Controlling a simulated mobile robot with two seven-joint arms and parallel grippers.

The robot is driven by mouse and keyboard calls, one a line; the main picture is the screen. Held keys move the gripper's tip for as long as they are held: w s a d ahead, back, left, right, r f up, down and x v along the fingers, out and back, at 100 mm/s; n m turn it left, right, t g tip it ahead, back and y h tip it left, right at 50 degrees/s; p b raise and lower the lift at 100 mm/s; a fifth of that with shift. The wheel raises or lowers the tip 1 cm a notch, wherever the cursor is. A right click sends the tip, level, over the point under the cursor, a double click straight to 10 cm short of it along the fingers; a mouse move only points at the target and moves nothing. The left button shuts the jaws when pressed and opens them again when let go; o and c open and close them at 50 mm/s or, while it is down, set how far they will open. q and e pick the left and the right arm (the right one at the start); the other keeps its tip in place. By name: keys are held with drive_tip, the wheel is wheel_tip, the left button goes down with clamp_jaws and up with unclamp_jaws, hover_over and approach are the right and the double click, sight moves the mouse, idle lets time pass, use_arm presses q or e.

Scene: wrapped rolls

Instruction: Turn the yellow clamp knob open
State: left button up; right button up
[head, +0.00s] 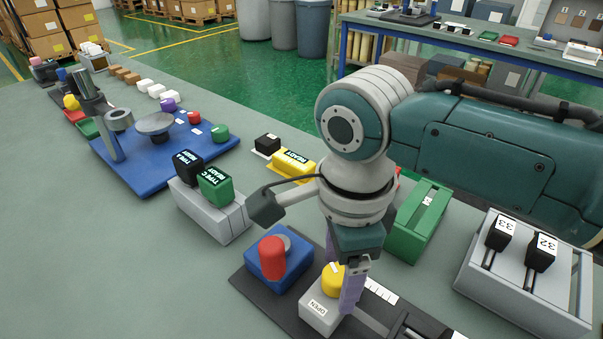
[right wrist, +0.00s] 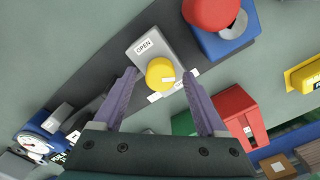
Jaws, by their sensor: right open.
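The yellow clamp knob (head: 333,278) sits on a light grey block with an "OPEN" label (head: 318,309), on a dark base plate. In the right wrist view the yellow knob (right wrist: 160,72) shows a white mark on its face, pointing to the right, away from the OPEN label (right wrist: 145,46). My right gripper (head: 343,289) is over the knob, pointing down. In the right wrist view its two purple fingers (right wrist: 162,100) are open, one to each side of the knob and apart from it. My left gripper is not in view.
A red knob on a blue block (head: 272,258) stands just left of the clamp. A green block (head: 419,222) and a grey rack with black pieces numbered 33 and 32 (head: 530,270) stand to the right. A grey holder with labelled blocks (head: 208,206) is behind left. The table front left is clear.

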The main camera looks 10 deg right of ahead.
clamp_jaws()
idle(0.5)
